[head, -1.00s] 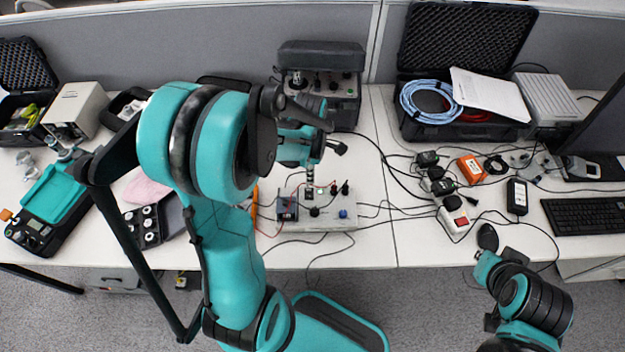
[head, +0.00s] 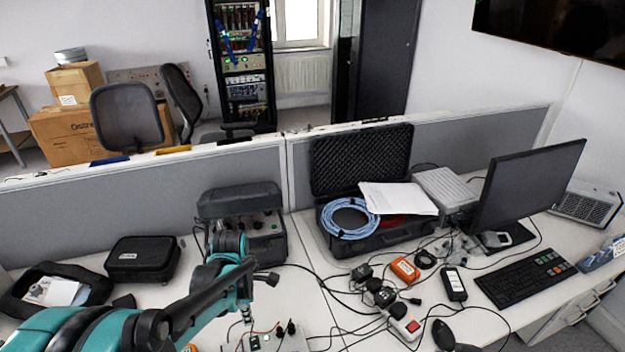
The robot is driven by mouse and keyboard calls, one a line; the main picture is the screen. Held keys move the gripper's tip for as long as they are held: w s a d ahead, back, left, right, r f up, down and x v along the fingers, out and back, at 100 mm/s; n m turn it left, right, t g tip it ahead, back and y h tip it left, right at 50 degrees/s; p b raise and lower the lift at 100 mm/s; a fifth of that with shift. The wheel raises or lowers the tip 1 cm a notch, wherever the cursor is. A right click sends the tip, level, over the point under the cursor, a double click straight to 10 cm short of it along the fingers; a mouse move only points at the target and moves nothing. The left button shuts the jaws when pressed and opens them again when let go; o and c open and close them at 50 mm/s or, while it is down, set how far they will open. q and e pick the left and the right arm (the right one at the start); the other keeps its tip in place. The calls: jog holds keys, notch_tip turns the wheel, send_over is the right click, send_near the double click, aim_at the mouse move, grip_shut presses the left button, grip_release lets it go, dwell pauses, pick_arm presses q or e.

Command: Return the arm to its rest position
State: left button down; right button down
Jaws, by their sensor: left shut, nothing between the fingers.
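My left arm comes in from the lower left, teal and black, and reaches over the desk. Its gripper (head: 246,314) points down, small and partly hidden by the wrist, with its fingers shut and nothing held. It is just above or behind the white control box (head: 292,343) with black knobs, which is cut off by the bottom edge. I cannot tell whether the fingertips touch the box. My right arm and gripper are outside the picture.
Behind the gripper stands a dark instrument case (head: 265,240). A black pouch (head: 142,259) lies left. To the right are an open black case (head: 362,160) with blue cable, an orange box (head: 404,269), adapters, a monitor (head: 525,190) and a keyboard (head: 522,283). A grey partition (head: 90,215) runs behind.

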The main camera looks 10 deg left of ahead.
pick_arm(q)
jog(key=s+d+r+m+t, duration=0.2)
jog(key=d+r+m+t, duration=0.2)
jog(key=m, duration=0.8)
jog(key=s+d+r+m+t, duration=0.3)
jog(key=d+r+m, duration=0.2)
jog(key=m, duration=0.7)
jog(key=shift+s+t+b, duration=0.35)
jog(key=shift+t+b, duration=0.05)
jog(key=shift+s+a+r, duration=0.1)
